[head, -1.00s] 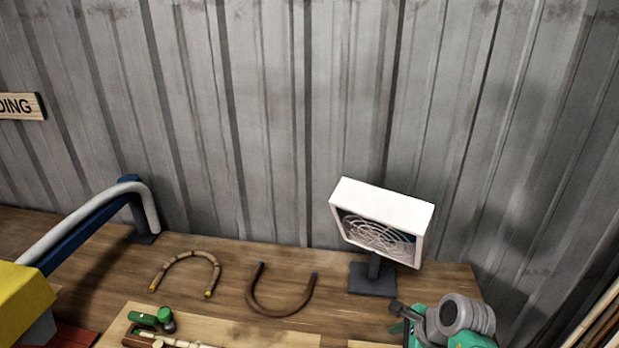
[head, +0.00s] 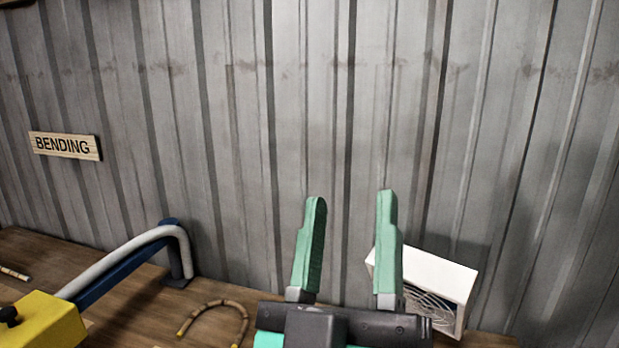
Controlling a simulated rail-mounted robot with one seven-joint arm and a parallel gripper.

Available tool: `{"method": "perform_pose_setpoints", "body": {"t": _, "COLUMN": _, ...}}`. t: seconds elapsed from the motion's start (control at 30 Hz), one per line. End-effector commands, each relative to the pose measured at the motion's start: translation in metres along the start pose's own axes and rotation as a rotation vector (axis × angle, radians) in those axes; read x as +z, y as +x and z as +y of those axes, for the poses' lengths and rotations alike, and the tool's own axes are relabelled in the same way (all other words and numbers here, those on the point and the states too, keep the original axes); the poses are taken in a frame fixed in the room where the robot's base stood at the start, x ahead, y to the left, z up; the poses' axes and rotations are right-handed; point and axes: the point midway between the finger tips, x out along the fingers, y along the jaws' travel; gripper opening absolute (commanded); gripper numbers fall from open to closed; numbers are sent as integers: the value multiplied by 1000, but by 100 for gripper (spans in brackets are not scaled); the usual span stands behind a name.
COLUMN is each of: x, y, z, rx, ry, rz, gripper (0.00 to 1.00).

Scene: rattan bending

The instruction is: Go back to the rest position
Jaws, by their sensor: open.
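My gripper (head: 350,205) stands in the lower middle of the head view, its two green fingers pointing up and spread wide apart. Nothing is between the fingers; only the grey wall shows behind them. The dark gripper body (head: 345,325) covers part of the bench below. The right finger overlaps the left edge of the white heater-like box in the picture.
The white box with wire coils (head: 435,280) is at the right. A curved rattan piece (head: 232,305) lies left of my gripper. A bent grey tube on a blue support (head: 130,255) and a yellow block (head: 45,320) are farther left. A "BENDING" sign (head: 65,145) hangs on the corrugated wall (head: 220,120).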

Motion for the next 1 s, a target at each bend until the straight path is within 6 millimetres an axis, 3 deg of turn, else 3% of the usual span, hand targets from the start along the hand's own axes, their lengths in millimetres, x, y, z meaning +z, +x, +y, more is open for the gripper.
{"method": "perform_pose_setpoints", "body": {"t": 0.17, "x": -38, "y": -61, "z": -10, "rx": -177, "ry": 547, "rz": -131, "gripper": 44}}
{"method": "perform_pose_setpoints", "body": {"t": 0.2, "x": -52, "y": -36, "z": -2, "rx": -167, "ry": 526, "rz": -130, "gripper": 44}}
{"method": "perform_pose_setpoints", "body": {"t": 0.7, "x": -158, "y": 77, "z": 44, "rx": -167, "ry": 535, "rz": -130, "gripper": 44}}
{"method": "perform_pose_setpoints", "body": {"t": 1.0, "x": -164, "y": 82, "z": 46, "rx": -168, "ry": 538, "rz": -131, "gripper": 44}}
